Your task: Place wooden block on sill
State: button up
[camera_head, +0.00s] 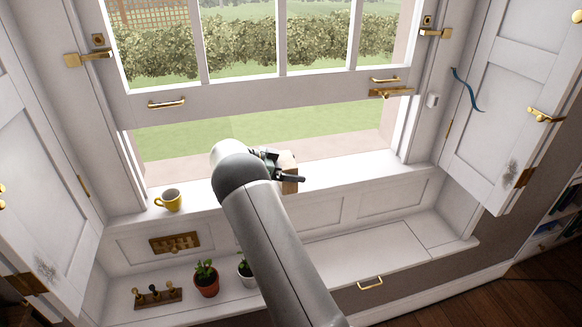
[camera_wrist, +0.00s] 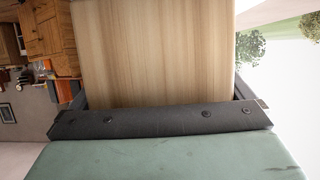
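The wooden block (camera_head: 289,187) is pale brown and partly hidden by my gripper (camera_head: 277,168) in the head view. In the wrist view the block (camera_wrist: 155,50) fills the space between my two dark fingers (camera_wrist: 160,95), with a finger close at each side, and my gripper looks shut on it. The white sill (camera_head: 345,172) runs below the raised window. The block is over or at the sill's middle; I cannot tell whether it touches it. My arm hides part of the sill.
A yellow mug (camera_head: 169,200) stands on the sill's left end. The sill's right part is clear. On the lower bench are potted plants (camera_head: 206,279) and a small rack (camera_head: 157,296). The sash (camera_head: 270,92) hangs above the opening; shutters (camera_head: 515,105) stand open at both sides.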

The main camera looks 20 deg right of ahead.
jog(key=shift+r, duration=0.1)
jog(key=shift+a+r, duration=0.2)
jog(key=shift+a, duration=0.1)
jog(key=v, duration=1.1)
jog(key=shift+a, duration=0.2)
